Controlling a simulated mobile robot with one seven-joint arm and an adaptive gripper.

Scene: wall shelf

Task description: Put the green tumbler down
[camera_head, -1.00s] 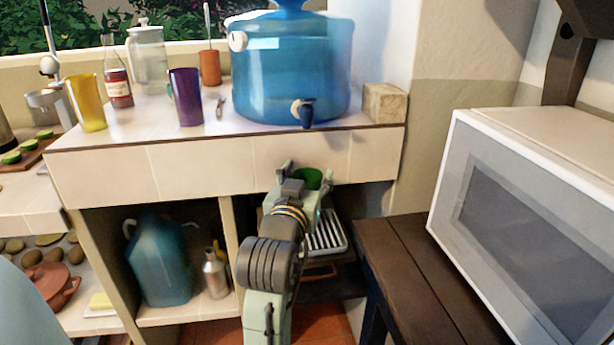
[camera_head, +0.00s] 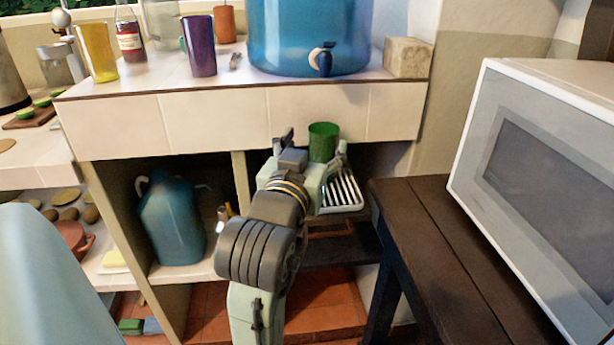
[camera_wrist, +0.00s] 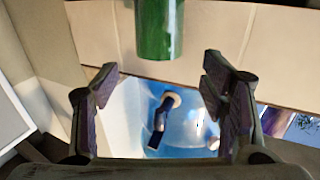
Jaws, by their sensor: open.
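The green tumbler (camera_head: 323,142) shows in the head view just beyond my gripper (camera_head: 312,157), in front of the tiled counter's front face. Its lower part is hidden behind the gripper, so I cannot tell in this view what it rests on. In the wrist view the tumbler (camera_wrist: 158,28) is at the top, partly cut off by the frame edge. My gripper (camera_wrist: 160,88) is open there, with its two fingers wide apart and nothing between their tips. The tumbler appears clear of both fingers.
A slatted metal rack (camera_head: 343,192) lies right of my gripper, below the counter. On the counter stand a blue water dispenser (camera_head: 290,35), a purple tumbler (camera_head: 200,47), a yellow tumbler (camera_head: 97,52) and a stone block (camera_head: 408,58). A dark wooden table (camera_head: 430,225) with a microwave (camera_head: 530,170) is at right.

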